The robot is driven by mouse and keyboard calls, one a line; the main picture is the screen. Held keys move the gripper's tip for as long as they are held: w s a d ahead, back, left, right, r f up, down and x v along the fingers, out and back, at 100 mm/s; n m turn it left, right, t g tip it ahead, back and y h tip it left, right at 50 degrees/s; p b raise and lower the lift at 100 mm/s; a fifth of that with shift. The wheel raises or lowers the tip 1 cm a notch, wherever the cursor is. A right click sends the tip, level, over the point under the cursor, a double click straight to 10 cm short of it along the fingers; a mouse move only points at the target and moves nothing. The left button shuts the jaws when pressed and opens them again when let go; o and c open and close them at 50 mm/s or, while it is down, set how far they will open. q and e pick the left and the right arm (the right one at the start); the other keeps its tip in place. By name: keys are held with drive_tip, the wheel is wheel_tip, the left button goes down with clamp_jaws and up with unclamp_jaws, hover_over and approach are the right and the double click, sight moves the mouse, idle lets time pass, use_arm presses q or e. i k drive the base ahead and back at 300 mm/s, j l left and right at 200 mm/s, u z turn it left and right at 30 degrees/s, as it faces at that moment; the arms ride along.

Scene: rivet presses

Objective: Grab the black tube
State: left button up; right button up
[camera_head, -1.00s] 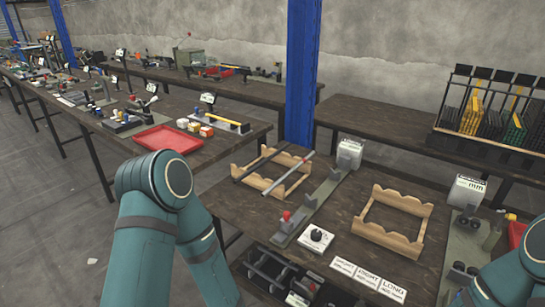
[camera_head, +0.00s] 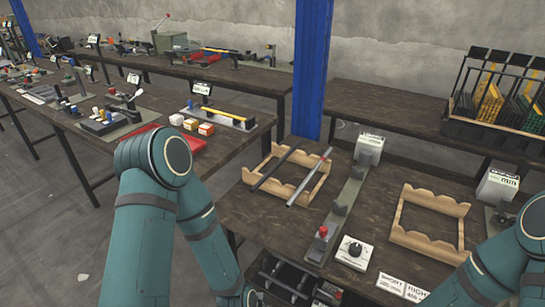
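The black tube (camera_head: 274,168) is a thin dark rod lying across a notched wooden rack (camera_head: 268,187) on the near table. A silver tube (camera_head: 309,178) with a red mark near its far end lies beside it on the right, on the same rack, roughly parallel. Nothing holds either tube. My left arm comes up at the lower left and bends down toward the bottom edge, left of and nearer than the rack; its gripper is not clearly visible. My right arm shows at the lower right; its gripper is out of frame.
A grey press fixture (camera_head: 344,196) and a dial box (camera_head: 354,252) stand right of the rack. An empty wooden rack (camera_head: 430,196) is farther right. A blue post (camera_head: 311,75) rises behind the table. A red tray (camera_head: 139,136) lies on the left table, partly behind my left arm.

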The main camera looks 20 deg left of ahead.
sight(267, 176)
drive_tip(key=i+j, duration=0.1)
drive_tip(key=j, duration=0.2)
drive_tip(key=i+j, duration=0.1)
drive_tip(key=j, duration=0.25)
drive_tip(key=i+j, duration=0.15)
drive_tip(key=j, duration=0.15)
drive_tip(key=j+z, duration=0.15)
drive_tip(key=z, duration=0.15)
drive_tip(key=k+j+z, duration=0.1)
drive_tip(key=z, duration=0.25)
